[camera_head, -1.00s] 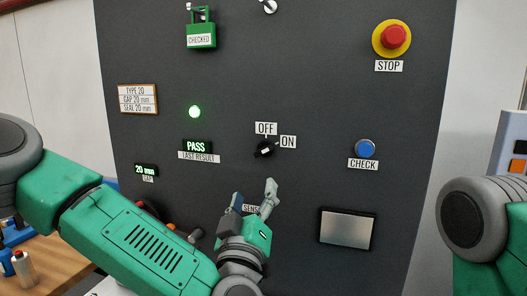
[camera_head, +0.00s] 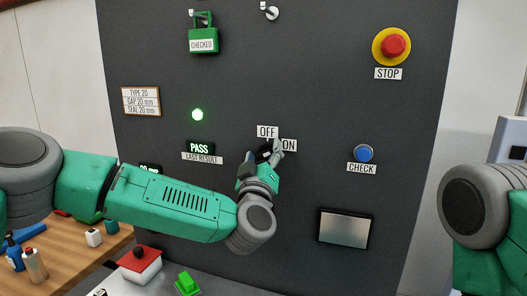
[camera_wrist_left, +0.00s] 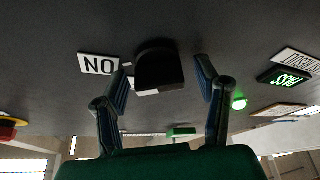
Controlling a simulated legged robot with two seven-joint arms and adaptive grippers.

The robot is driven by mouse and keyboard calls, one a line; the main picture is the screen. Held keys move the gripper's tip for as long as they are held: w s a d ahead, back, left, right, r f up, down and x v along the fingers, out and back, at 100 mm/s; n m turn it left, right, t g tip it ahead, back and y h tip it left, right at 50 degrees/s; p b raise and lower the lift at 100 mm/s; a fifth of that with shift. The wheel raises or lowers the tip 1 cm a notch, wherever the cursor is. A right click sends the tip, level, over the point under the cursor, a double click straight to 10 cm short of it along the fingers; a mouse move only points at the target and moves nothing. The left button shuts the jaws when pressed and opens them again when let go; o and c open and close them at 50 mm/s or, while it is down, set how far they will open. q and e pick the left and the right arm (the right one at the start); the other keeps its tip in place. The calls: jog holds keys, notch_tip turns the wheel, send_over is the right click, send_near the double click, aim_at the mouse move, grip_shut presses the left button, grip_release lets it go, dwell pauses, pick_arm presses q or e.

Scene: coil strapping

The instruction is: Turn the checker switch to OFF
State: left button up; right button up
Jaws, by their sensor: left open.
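The checker switch is a black knob on the dark panel. In the left wrist view the knob (camera_wrist_left: 160,70) sits between the two fingers of my left gripper (camera_wrist_left: 165,88), which is open with a gap on each side. In the head view my left gripper (camera_head: 264,157) is at the switch and covers most of the knob. The OFF label (camera_head: 267,132) is above it and the ON label (camera_head: 289,146) to its right. The ON label (camera_wrist_left: 99,64) also shows in the wrist view. I cannot tell the knob's exact setting. My right gripper is out of view.
The panel also bears a blue CHECK button (camera_head: 364,153), a red STOP button (camera_head: 394,46), a lit green lamp (camera_head: 198,114), a PASS display (camera_head: 199,148), a green CHECKED padlock (camera_head: 202,39) and a grey plate (camera_head: 345,228). A wooden bench (camera_head: 70,262) with small items is lower left.

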pick_arm(q)
jog(key=c, duration=1.2)
jog(key=shift+o, duration=0.2)
jog(key=shift+n, duration=0.3)
jog(key=shift+f+n+y+b, duration=0.15)
jog(key=shift+n+y+b, duration=0.35)
jog(key=shift+n+b, duration=0.55)
jog(key=n+g+y+b, duration=0.1)
jog(key=n, duration=0.3)
jog(key=shift+n+y, duration=0.25)
jog(key=shift+y, duration=0.15)
jog(key=n+g+b, duration=0.1)
jog(key=n, duration=0.2)
jog(key=shift+a+f+y, duration=0.1)
jog(key=shift+y, duration=0.2)
jog(key=shift+w+f+n+g+b, duration=0.15)
jog(key=shift+n+g+b, duration=0.55)
jog(key=shift+n, duration=1)
jog(key=shift+g, duration=0.3)
jog(key=shift+f, duration=0.1)
